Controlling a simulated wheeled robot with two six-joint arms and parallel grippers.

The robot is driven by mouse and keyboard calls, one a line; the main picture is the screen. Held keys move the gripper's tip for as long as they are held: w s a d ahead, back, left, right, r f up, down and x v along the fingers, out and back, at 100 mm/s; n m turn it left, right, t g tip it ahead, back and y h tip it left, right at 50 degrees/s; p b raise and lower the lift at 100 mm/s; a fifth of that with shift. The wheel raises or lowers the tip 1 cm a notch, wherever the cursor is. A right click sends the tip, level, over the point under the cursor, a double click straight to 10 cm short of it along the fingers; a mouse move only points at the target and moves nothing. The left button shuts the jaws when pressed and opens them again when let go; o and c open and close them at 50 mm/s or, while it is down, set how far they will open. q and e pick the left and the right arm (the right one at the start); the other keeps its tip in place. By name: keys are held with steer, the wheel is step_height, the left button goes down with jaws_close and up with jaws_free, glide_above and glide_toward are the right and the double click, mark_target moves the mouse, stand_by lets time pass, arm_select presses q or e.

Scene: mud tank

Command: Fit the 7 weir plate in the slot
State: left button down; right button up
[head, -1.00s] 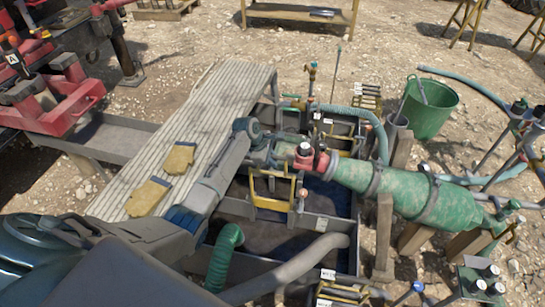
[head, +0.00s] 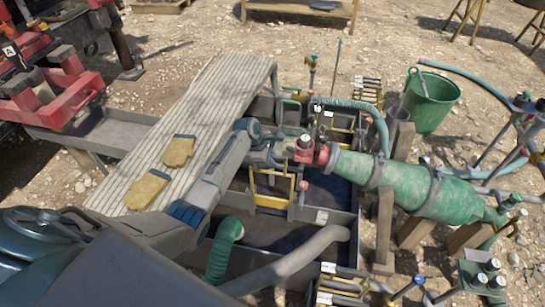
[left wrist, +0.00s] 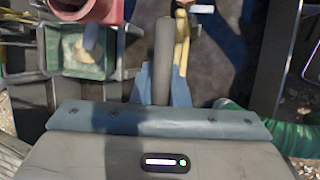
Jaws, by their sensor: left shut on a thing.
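My left gripper (head: 287,157) reaches in from the left over the dark tank (head: 340,190). It is shut on what looks like the yellow-framed weir plate (head: 272,200), at the yellow handle. In the left wrist view a grey finger (left wrist: 163,60) covers part of a yellow bar (left wrist: 183,42). The number on this plate cannot be read, and the gripper hides its upper part. The plate hangs upright between the tank walls; I cannot tell whether its lower edge is in a slot. My right gripper is not in view.
A red fitting (head: 305,148) on the green cone vessel (head: 400,185) stands close to my left gripper. Yellow-edged plates stand in racks at the back (head: 368,90) and front (head: 340,285). A grey pipe (head: 290,265) and green hose (head: 222,250) cross the near side.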

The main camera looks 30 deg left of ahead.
arm_select(q)
step_height(320, 180, down, 7)
steer(key=b, duration=0.3)
stand_by(0.5)
steer(key=shift+f, duration=0.3)
steer(key=shift+f+b, duration=1.8)
steer(key=shift+f, duration=0.7)
steer(key=shift+f+b, duration=0.3)
steer(key=shift+f, duration=0.3)
steer(key=c, duration=1.3)
jaws_free()
steer(key=shift+c, duration=0.2)
steer(key=p+v, duration=0.2)
steer(key=v, duration=0.8)
steer(key=shift+r, duration=0.4)
